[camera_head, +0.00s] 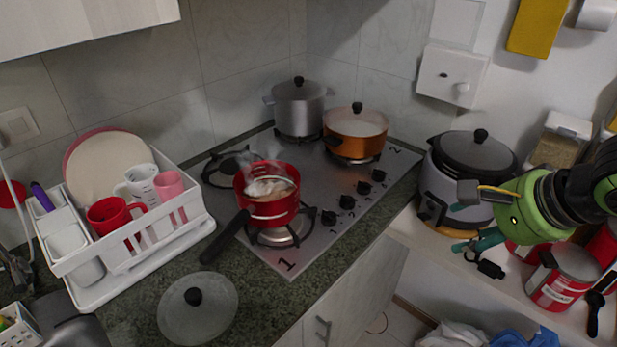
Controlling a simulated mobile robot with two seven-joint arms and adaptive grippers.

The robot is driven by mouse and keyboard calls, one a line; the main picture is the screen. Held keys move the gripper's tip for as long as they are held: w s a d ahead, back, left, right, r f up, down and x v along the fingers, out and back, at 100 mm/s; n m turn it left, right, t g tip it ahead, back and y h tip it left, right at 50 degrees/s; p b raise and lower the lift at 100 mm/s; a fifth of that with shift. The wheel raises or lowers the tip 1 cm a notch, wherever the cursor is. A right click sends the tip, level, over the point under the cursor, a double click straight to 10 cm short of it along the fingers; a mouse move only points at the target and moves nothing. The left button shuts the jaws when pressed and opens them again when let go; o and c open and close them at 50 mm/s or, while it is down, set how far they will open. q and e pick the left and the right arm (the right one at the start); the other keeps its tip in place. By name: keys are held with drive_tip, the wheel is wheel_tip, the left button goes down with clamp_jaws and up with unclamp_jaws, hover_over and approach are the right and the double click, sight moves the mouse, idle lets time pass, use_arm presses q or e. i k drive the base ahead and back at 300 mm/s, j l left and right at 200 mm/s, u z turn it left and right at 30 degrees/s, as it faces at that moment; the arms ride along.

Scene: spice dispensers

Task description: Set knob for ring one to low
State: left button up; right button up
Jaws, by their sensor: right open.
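The stove (310,180) is a dark steel hob in the counter corner. The number 1 is printed at its near corner, by the front burner (280,236), which glows and bears a steaming red pot (268,196). Several black knobs run along the hob's right edge. The nearest knob (329,217) is closest to that burner; its exact setting is too small to read. My green right gripper (462,221) is open and empty, well right of the knobs, in front of the rice cooker. My left gripper is not in view.
An orange pot (356,130) and a steel pot (299,104) stand on the rear rings. A rice cooker (466,180) and red tins (562,278) are at right. A glass lid (198,308) and white dish rack (125,250) are at left. Space above the knobs is clear.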

sight(329, 219)
drive_tip(key=l+u, duration=0.3)
drive_tip(key=u, duration=0.15)
drive_tip(key=i+l+u, duration=0.1)
drive_tip(key=l+u, duration=0.2)
drive_tip(key=u, duration=0.2)
drive_tip(key=l+u, duration=0.3)
drive_tip(key=u, duration=0.15)
